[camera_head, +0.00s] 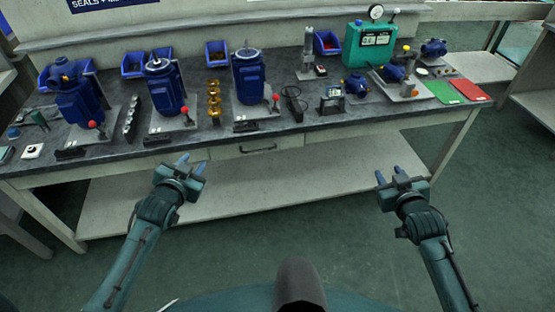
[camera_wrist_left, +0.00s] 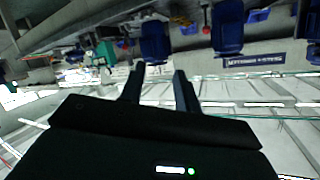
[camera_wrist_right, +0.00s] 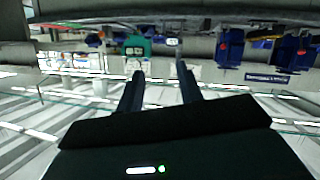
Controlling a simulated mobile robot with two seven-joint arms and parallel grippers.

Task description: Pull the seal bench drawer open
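My right gripper (camera_head: 389,173) is right of the handle, clear of the bench, open and empty. Its fingers show in the right wrist view (camera_wrist_right: 158,88).
The bench top (camera_head: 215,131) carries several blue pumps (camera_head: 248,78), blue bins, a green test unit (camera_head: 369,45), a green mat (camera_head: 443,91) and a red mat (camera_head: 470,89). A lower shelf (camera_head: 260,190) runs below the drawer. The floor (camera_head: 300,240) between my arms is clear.

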